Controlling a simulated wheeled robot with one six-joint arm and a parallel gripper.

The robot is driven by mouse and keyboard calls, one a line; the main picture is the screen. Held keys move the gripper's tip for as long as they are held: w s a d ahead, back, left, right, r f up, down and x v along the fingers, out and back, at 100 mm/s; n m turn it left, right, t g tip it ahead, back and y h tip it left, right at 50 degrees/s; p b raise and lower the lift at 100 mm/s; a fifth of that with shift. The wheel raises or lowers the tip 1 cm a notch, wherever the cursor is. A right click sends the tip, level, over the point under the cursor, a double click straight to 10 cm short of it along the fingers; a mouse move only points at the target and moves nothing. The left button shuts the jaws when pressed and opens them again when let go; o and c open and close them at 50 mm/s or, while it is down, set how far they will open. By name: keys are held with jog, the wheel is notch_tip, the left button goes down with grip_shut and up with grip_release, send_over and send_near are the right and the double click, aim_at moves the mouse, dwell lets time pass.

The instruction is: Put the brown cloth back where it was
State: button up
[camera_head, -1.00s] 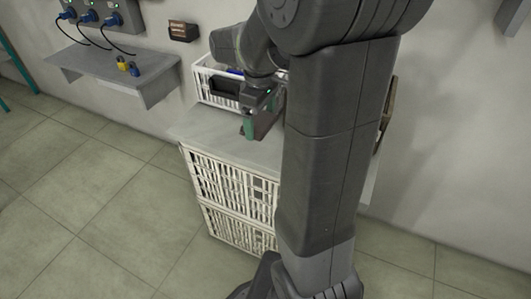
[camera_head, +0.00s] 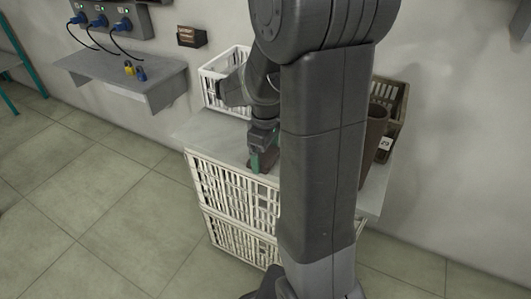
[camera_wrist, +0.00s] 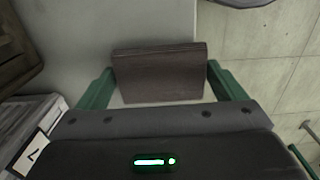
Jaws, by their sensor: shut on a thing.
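The brown cloth (camera_wrist: 158,72) is a flat, dark brown, folded-looking rectangle in the wrist view. It sits between the two green fingers of my gripper (camera_wrist: 162,84), which is shut on it. In the head view my gripper (camera_head: 263,159) points down over the front part of the grey table top (camera_head: 205,133). The cloth's brown edge (camera_head: 270,165) shows beside the fingers there, partly hidden by my arm. I cannot tell whether the cloth touches the table.
A white basket (camera_head: 212,92) stands at the back left of the table. A brown crate (camera_head: 398,103) and a tall brown container (camera_head: 373,140) stand at the right, partly behind my arm. White crates (camera_head: 222,190) are below the top. A wall shelf (camera_head: 120,75) holds padlocks.

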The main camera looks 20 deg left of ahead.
aim_at(265, 154)
jog(key=shift+f, duration=0.1)
jog(key=o, duration=0.7)
notch_tip(265, 154, up, 12)
jog(key=p, duration=0.2)
jog(key=shift+p, duration=0.35)
notch_tip(265, 154, down, 12)
jog(key=b, duration=0.3)
jog(key=shift+r+p, duration=0.6)
jog(key=shift+r, duration=1.25)
